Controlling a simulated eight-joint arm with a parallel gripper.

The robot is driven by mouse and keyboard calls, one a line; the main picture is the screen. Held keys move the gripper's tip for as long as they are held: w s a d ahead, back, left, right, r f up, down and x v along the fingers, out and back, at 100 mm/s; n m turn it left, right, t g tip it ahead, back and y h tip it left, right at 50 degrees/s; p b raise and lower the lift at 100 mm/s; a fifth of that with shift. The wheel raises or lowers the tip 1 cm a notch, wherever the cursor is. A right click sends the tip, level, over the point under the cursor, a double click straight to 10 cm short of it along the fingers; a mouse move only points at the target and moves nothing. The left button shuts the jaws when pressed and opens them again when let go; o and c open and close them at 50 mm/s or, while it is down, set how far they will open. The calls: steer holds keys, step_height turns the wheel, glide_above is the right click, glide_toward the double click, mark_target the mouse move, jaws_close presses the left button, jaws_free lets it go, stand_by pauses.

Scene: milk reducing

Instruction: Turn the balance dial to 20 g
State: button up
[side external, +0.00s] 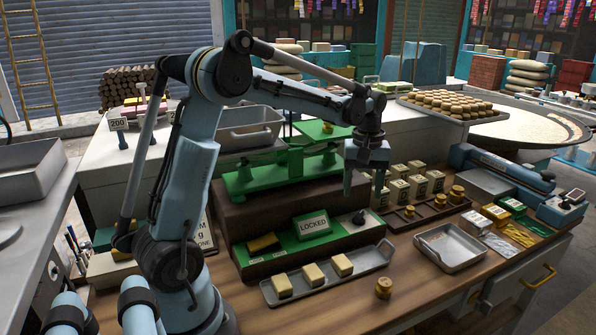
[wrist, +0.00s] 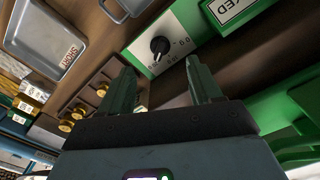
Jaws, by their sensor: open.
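The balance (side external: 280,174) is green with pans on top and stands on a dark wooden block. Its dial (side external: 358,217) is a small black knob at the right end of the green front panel. In the wrist view the dial (wrist: 160,47) sits on a pale plate with printed numbers too small to read surely; I cannot tell which mark it points to. My gripper (side external: 363,192) is open and empty, above the dial and apart from it in the side view. In the wrist view the fingertips of my gripper (wrist: 154,62) appear on either side of the knob.
A LOCKED sign (side external: 313,225) stands left of the dial. A tray of several pale blocks (side external: 313,273) lies in front. Several boxes (side external: 415,182) and a rack of brass weights (side external: 410,212) are right of the dial. An empty metal tray (side external: 450,247) lies further right.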

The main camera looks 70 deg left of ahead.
step_height(320, 180, up, 6)
steer(key=s+d+r+m+t, duration=0.1)
steer(key=s+d+m+t, duration=0.2)
steer(key=s+d+m, duration=0.3)
steer(key=shift+s+d+f+m+t, duration=2.3)
steer(key=shift+s+d+m, duration=0.7)
steer(key=shift+s+d, duration=0.75)
step_height(320, 180, up, 12)
steer(key=n+g+y, duration=0.1)
steer(key=n+g, duration=0.2)
steer(key=n, duration=0.1)
glide_above(359, 215)
steer(key=s+d, duration=0.3)
steer(key=s, duration=0.2)
steer(key=w+a+r+n+g, duration=0.1)
steer(key=a+r+n+g, duration=0.2)
steer(key=a, duration=1.1)
steer(key=shift+w+r+n, duration=0.15)
steer(key=shift+r+n, duration=0.85)
steer(key=shift+r, duration=0.95)
